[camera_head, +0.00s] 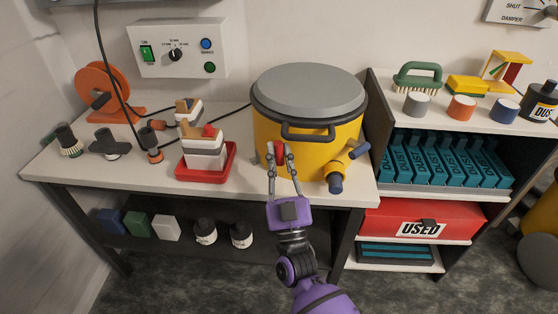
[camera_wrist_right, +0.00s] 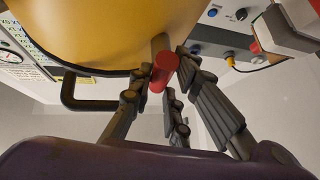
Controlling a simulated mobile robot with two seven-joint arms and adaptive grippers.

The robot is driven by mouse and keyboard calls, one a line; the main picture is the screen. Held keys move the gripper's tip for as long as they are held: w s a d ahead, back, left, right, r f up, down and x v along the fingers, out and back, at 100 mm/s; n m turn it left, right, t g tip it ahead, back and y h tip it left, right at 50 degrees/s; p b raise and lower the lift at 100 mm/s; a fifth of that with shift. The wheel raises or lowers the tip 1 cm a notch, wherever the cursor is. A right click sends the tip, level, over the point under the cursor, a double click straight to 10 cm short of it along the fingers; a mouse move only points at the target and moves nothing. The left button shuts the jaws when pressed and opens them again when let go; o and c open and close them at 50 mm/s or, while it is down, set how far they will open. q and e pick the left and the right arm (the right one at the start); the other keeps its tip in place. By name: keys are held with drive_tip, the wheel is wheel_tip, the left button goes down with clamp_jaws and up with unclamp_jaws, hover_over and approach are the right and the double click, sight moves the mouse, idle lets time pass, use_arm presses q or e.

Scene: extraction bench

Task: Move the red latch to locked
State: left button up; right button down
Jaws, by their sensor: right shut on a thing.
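The red latch (camera_head: 281,152) is on the front of the yellow drum (camera_head: 265,126), below the drum's black handle (camera_head: 307,132). My purple right gripper (camera_head: 282,160) reaches up to the drum from the front, with its fingers on both sides of the latch. The right wrist view shows the latch (camera_wrist_right: 164,69) as a short red bar on a stem from the drum (camera_wrist_right: 95,25), with my right gripper's fingers (camera_wrist_right: 160,88) shut around it. The fingers partly hide the latch in the head view. My left gripper is not in view.
A red tray (camera_head: 228,168) with stacked blocks stands left of the drum. A shelf unit (camera_head: 373,112) with teal boxes stands close on the right. The bench front (camera_head: 120,180) is bare at left.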

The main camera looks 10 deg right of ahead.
drive_tip(key=shift+f+m+h+b, duration=0.1)
drive_tip(key=shift+m+h+b, duration=0.2)
drive_tip(key=shift+m+h, duration=0.55)
drive_tip(key=shift+m, duration=0.35)
drive_tip(key=c, duration=1.7)
unclamp_jaws()
drive_tip(key=shift+o, duration=0.2)
drive_tip(key=shift+s+f, duration=0.15)
drive_tip(key=shift+s, duration=0.05)
drive_tip(key=v, duration=1.1)
drive_tip(key=shift+f, duration=0.2)
